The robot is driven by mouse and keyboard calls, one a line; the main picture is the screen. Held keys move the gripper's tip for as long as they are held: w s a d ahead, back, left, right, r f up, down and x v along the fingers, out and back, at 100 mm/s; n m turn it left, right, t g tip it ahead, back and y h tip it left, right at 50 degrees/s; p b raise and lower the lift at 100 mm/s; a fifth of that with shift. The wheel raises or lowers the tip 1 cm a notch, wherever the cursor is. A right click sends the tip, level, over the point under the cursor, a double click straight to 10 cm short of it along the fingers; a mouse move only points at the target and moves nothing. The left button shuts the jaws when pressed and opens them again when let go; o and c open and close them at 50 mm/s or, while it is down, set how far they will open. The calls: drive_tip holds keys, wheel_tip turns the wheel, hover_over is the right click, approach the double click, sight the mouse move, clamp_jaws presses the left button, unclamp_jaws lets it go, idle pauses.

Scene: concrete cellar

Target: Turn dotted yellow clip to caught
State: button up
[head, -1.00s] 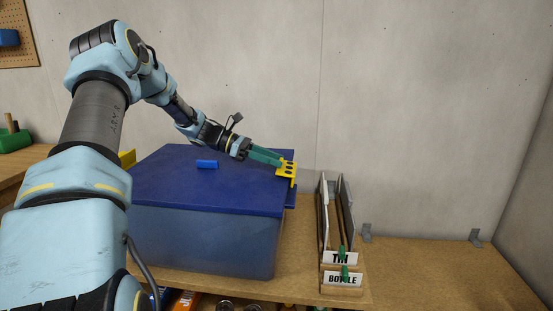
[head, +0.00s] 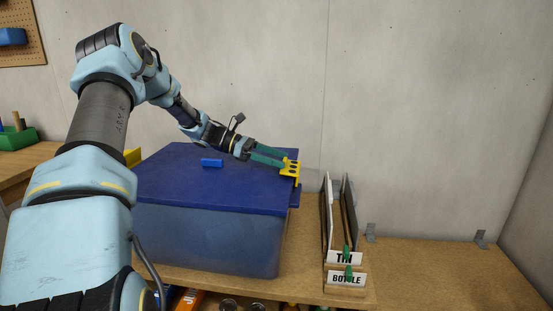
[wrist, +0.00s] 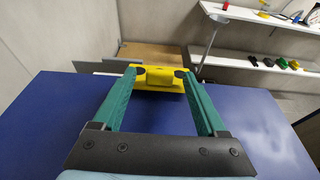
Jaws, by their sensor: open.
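The dotted yellow clip (head: 290,171) sits at the right edge of the blue lid (head: 220,188) of a translucent blue box (head: 205,240). It has a row of dark dots and its plate stands out from the lid edge. My gripper (head: 286,158) is over the right side of the lid, with its teal fingers spread and their tips at the clip. In the wrist view, the clip (wrist: 160,79) lies across the fingertips, with nothing visible held between the fingers. I cannot tell whether the tips touch it.
A blue handle (head: 212,163) stands on the lid. Another yellow clip (head: 133,157) shows at the box's left side, partly behind my arm. A file rack (head: 345,290) labelled TIN and BOTTLE stands right of the box. The bench (head: 430,268) farther right is mostly clear.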

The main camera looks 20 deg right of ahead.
drive_tip(key=b+v, duration=0.3)
drive_tip(key=v, duration=0.7)
drive_tip(key=shift+w+a+r, duration=0.15)
drive_tip(key=shift+a, duration=0.2)
